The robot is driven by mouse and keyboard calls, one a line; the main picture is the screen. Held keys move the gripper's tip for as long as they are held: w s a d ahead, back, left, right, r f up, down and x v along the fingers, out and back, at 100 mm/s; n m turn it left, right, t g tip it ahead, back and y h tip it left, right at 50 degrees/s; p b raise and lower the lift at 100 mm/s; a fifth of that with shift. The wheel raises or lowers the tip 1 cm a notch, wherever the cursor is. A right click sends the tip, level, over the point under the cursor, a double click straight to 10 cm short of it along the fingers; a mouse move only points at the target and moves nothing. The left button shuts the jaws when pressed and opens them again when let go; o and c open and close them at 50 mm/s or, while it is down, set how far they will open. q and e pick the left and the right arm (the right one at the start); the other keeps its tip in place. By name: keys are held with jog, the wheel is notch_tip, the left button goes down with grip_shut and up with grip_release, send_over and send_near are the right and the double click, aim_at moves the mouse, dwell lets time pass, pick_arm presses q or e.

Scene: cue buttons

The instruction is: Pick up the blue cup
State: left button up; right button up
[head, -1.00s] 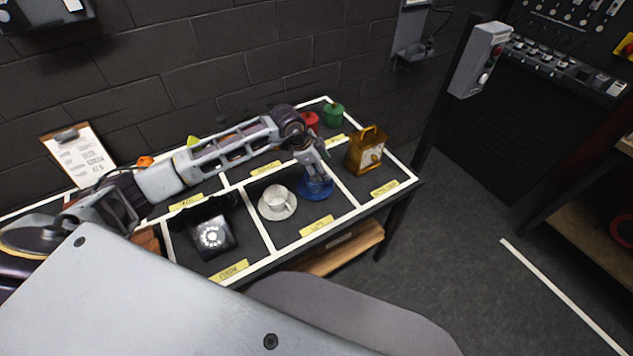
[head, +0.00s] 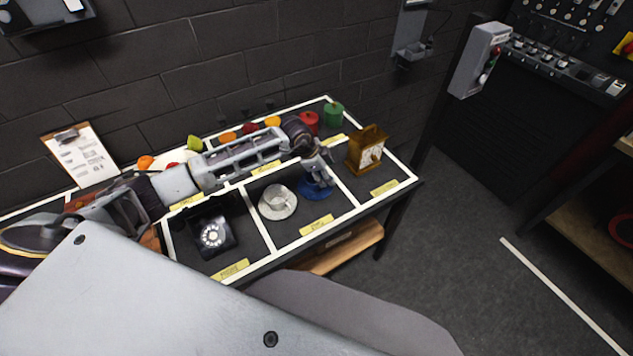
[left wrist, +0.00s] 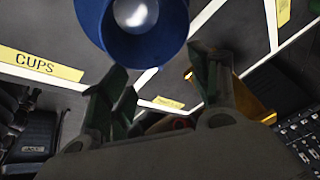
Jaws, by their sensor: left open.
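The blue cup (left wrist: 152,38) shows at the top of the left wrist view, just beyond my fingertips. In the head view the blue cup and its blue saucer (head: 309,194) are in the cups compartment, partly hidden by my left gripper (head: 318,180). My left gripper, also in the left wrist view (left wrist: 165,75), is open, with its two fingers apart and nothing clearly between them. A white cup (head: 277,196) on a white saucer stands beside the blue one, to its left. My right gripper is not in view.
A black rotary phone (head: 212,233) is left of the cups. A brown clock (head: 367,150) stands to the right. Red (head: 308,122) and green (head: 333,113) round things are at the back. White strips divide the dark table (head: 287,236).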

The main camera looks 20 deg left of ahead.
pick_arm(q)
jog(key=shift+x, duration=2.2)
grip_shut()
